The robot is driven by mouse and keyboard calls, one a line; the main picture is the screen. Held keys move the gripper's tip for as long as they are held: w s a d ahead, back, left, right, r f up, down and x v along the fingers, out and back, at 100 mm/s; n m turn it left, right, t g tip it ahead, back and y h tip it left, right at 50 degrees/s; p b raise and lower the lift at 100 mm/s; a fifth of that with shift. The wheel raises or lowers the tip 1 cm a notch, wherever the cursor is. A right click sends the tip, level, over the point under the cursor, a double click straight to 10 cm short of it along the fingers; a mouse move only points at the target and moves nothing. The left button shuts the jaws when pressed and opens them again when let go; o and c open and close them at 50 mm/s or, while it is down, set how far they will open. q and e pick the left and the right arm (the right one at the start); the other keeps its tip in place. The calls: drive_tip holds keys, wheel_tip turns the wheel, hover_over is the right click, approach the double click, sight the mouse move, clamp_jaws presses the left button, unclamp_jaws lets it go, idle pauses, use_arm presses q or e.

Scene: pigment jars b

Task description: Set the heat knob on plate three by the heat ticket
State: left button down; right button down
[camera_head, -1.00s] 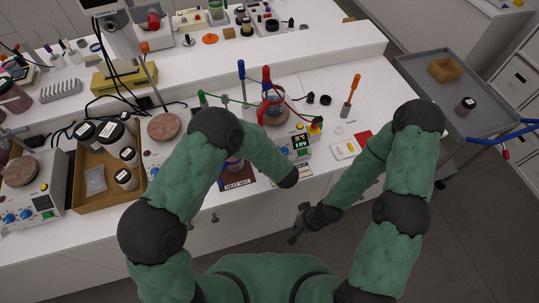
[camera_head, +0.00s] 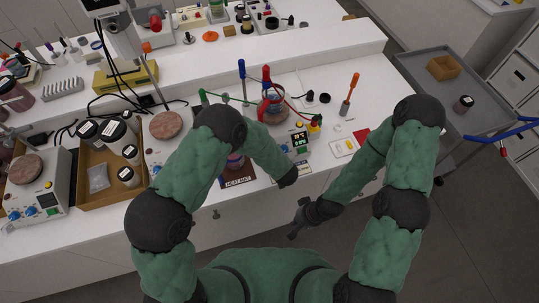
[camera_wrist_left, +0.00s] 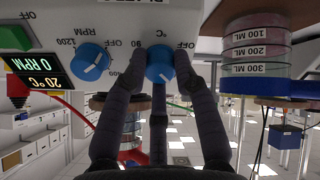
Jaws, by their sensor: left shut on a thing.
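In the left wrist view the panel appears upside down. My left gripper (camera_wrist_left: 161,95) is shut on the blue heat knob (camera_wrist_left: 160,66), marked °C with OFF and 90 beside it. A second blue knob (camera_wrist_left: 91,62), marked RPM, is beside it, apart from the fingers. The display (camera_wrist_left: 37,78) reads 20 °C and 0 RPM. In the head view the plate's display (camera_head: 299,141) shows, but my left arm hides the knob and left fingers. A small white card with a yellow mark (camera_head: 344,148) lies right of the plate; its writing is unreadable. My right gripper (camera_head: 297,218) hangs empty before the bench, fingers apart.
A flask (camera_head: 271,108) with red and green clamps stands behind the display. A cardboard tray of jars (camera_head: 80,190) and other hot plates (camera_head: 38,172) stand left. An orange-handled tool (camera_head: 350,94) stands right. A grey cart (camera_head: 425,75) is beyond the bench end.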

use_arm(q)
drive_tip(key=shift+w+a+r, duration=0.1)
drive_tip(key=shift+a, duration=0.05)
drive_tip(key=c, duration=1)
unclamp_jaws()
drive_tip(key=shift+a, duration=0.1)
drive_tip(key=shift+d+r, duration=0.1)
drive_tip(key=shift+d, duration=0.1)
drive_tip(key=v, duration=1.1)
drive_tip(key=shift+s+r, duration=0.25)
drive_tip(key=shift+s, duration=0.1)
